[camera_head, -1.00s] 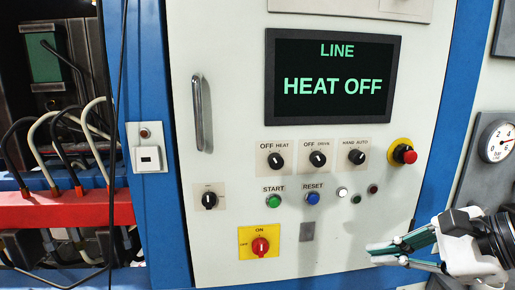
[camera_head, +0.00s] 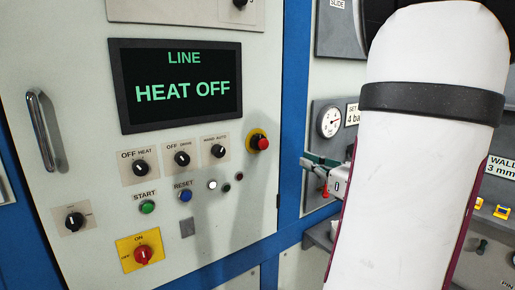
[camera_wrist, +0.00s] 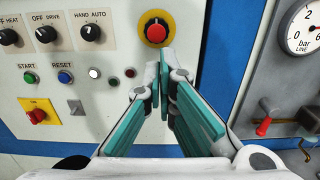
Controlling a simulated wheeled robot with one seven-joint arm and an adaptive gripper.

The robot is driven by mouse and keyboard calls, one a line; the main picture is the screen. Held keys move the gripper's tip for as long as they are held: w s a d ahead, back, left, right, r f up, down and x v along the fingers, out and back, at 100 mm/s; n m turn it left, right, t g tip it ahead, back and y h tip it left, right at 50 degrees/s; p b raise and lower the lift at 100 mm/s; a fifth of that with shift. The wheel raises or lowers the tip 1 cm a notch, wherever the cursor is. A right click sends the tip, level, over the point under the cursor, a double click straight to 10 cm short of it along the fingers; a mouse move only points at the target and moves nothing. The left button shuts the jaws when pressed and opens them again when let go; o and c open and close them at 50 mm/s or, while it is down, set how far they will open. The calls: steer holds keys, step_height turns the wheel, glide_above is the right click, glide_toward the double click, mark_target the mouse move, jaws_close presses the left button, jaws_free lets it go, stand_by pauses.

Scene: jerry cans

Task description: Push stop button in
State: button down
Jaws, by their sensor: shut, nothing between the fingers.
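The stop button (camera_head: 263,143) is a red round knob on a yellow disc at the right edge of the white panel. In the wrist view the stop button (camera_wrist: 156,32) shows just above and beyond my fingertips. My gripper (camera_head: 304,161) is to the right of the button in the head view, pointing left. In the wrist view my gripper (camera_wrist: 164,62) is shut and empty, with teal pads along its fingers. The tips appear just below the yellow disc; I cannot tell how far they are from the panel. My arm hides much of the right side of the head view.
Black selector knobs (camera_head: 182,159), a green START button (camera_head: 147,207) and a blue RESET button (camera_head: 185,196) are on the panel. A red-on-yellow rotary switch (camera_head: 142,254) sits lower. In the wrist view a gauge (camera_wrist: 304,30) and a red-tipped lever (camera_wrist: 263,126) are at right.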

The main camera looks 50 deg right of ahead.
mark_target(267, 145)
steer(key=shift+w, duration=0.15)
steer(key=x, duration=1.3)
steer(key=shift+w+p, duration=0.35)
steer(key=shift+p, duration=0.05)
